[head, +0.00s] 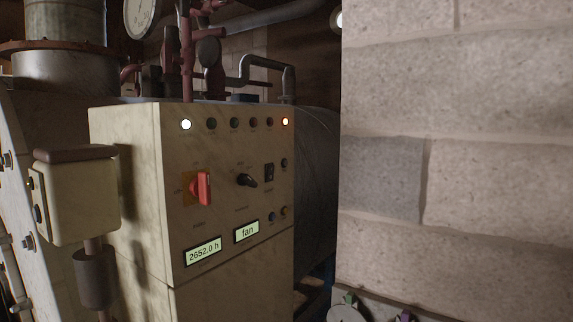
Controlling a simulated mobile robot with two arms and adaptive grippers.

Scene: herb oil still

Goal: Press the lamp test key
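A cream control cabinet (225,215) stands left of centre in the head view, its front face angled to the right. Along its top is a row of round lamps: the white one (186,124) at the left end and the red one (285,121) at the right end are lit, the ones between are dark. The labels are too small to read, so I cannot tell which is the lamp test key. Neither gripper is in view.
The face also bears a red rotary switch (204,188), a black selector knob (247,180), a black rocker switch (269,172) and two displays. A cream box (75,195) on a post stands in front at left. A stone wall (460,140) fills the right.

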